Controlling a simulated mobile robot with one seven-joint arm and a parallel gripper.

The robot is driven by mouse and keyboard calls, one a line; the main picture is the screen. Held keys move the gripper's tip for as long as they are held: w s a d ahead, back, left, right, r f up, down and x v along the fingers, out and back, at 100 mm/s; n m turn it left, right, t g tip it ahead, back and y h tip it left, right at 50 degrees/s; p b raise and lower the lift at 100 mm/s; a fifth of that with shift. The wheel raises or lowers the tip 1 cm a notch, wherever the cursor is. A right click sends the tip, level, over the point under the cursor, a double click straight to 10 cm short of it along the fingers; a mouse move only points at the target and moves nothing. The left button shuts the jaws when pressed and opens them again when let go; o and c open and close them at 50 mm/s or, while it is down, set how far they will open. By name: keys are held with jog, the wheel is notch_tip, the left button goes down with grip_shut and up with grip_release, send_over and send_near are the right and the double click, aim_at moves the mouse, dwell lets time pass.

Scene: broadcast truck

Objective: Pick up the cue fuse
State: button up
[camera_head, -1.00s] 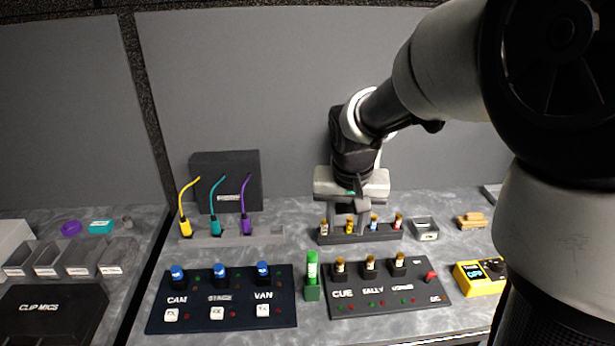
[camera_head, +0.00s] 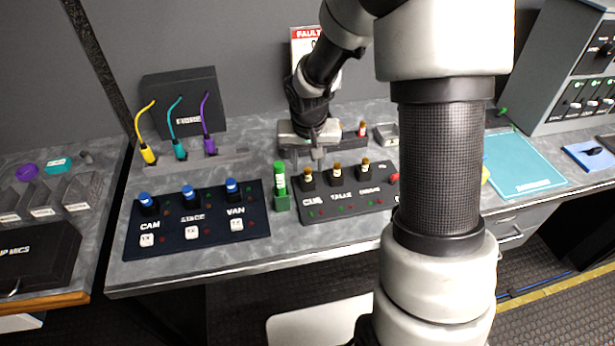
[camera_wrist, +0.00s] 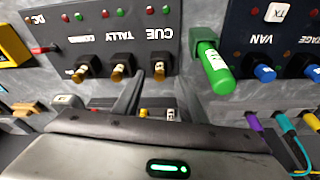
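The cue fuse (camera_head: 306,175) stands upright in its socket above the CUE label on the dark fuse panel (camera_head: 345,206). It is brown-gold with a pale band. In the wrist view the cue fuse (camera_wrist: 158,71) sits just ahead of my fingertips, roughly between their lines. My gripper (camera_head: 305,158) is above the desk, behind the cue fuse and apart from it. The wrist view shows my gripper (camera_wrist: 160,88) open with nothing between the fingers. Two similar fuses stand beside the cue fuse.
A green tube (camera_head: 280,180) stands close left of the cue fuse. A spare fuse with a red top (camera_head: 362,129) shows behind my gripper, its rack mostly hidden. The blue-knobbed panel (camera_head: 196,219) is further left. My arm hides the desk right of the fuse panel.

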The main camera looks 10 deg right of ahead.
aim_at(308, 170)
jog(key=x, duration=0.3)
jog(key=shift+w+f, duration=0.2)
jog(key=shift+c, duration=0.3)
grip_shut()
jog(key=shift+r, duration=0.15)
